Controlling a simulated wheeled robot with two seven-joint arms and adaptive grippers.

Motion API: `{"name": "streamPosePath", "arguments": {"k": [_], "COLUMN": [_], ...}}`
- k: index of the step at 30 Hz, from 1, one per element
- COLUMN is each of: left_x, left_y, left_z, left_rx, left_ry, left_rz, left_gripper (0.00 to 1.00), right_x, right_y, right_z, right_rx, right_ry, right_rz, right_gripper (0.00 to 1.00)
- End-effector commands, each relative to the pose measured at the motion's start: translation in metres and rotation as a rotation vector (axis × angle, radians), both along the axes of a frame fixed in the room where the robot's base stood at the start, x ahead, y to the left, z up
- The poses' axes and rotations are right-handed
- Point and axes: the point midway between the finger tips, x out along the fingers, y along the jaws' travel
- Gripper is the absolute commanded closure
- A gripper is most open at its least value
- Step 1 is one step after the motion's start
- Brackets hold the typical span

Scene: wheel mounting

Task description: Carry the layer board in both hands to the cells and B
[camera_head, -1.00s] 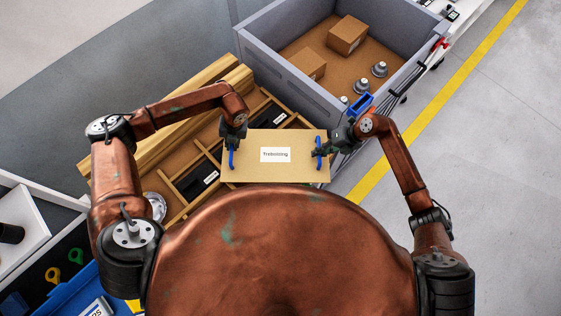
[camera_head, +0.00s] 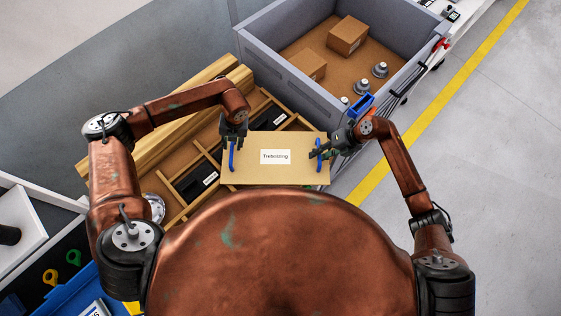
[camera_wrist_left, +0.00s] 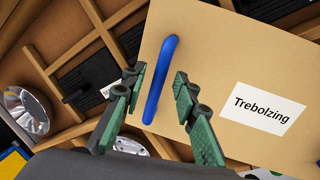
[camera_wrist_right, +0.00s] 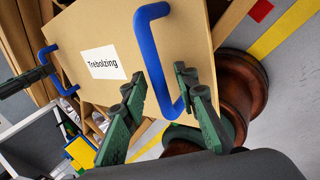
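The layer board (camera_head: 252,174) is a flat tan panel with a white label reading "Trebolzing" and a blue handle near each end. It lies over the front right of the compartmented wooden tray (camera_head: 178,181); I cannot tell whether it touches it. My left gripper (camera_wrist_left: 158,95) is open, its fingers on either side of the left handle (camera_wrist_left: 154,92) with gaps showing. My right gripper (camera_wrist_right: 160,96) is open, its fingers on either side of the right handle (camera_wrist_right: 147,50). Black cells (camera_head: 197,186) sit in tray compartments left of and behind the board, partly hidden.
A grey crate (camera_head: 300,88) with cardboard boxes (camera_head: 347,35) and metal parts (camera_head: 379,69) stands behind. A blue bin (camera_head: 65,297) is at the lower left. A yellow line (camera_head: 420,121) crosses the clear floor on the right.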

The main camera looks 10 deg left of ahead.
Motion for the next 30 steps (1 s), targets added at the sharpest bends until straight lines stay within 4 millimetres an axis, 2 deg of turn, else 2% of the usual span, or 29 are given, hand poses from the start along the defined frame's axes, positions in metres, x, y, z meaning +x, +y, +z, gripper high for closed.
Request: {"name": "streamPosePath", "arguments": {"k": [1, 6, 12, 17, 20, 30], "left_x": [0.002, 0.003, 0.002, 0.002, 0.002, 0.002], "left_y": [-0.002, -0.009, -0.015, -0.017, -0.017, -0.017], "left_z": [0.012, 0.048, 0.078, 0.089, 0.09, 0.09], "left_rx": [-0.001, -0.001, 0.001, 0.002, 0.002, 0.002], "left_ry": [-0.004, -0.004, -0.001, 0.0, 0.0, 0.001], "left_rz": [-0.002, -0.002, -0.001, -0.001, 0.0, 0.0], "left_gripper": [0.73, 0.73, 0.73, 0.73, 0.73, 0.73], "right_x": [0.0, 0.0, 0.0, 0.0, 0.001, 0.001], "right_y": [0.0, 0.0, 0.0, 0.0, -0.001, -0.001], "right_z": [0.0, 0.0, 0.0, 0.002, 0.009, 0.071], "right_rx": [0.0, 0.0, 0.0, 0.0, -0.001, -0.001], "right_ry": [0.0, 0.0, 0.0, -0.001, -0.003, -0.004], "right_rz": [0.0, 0.0, 0.0, -0.001, 0.001, 0.002], "right_gripper": [0.72, 0.72, 0.72, 0.72, 0.72, 0.72]}}
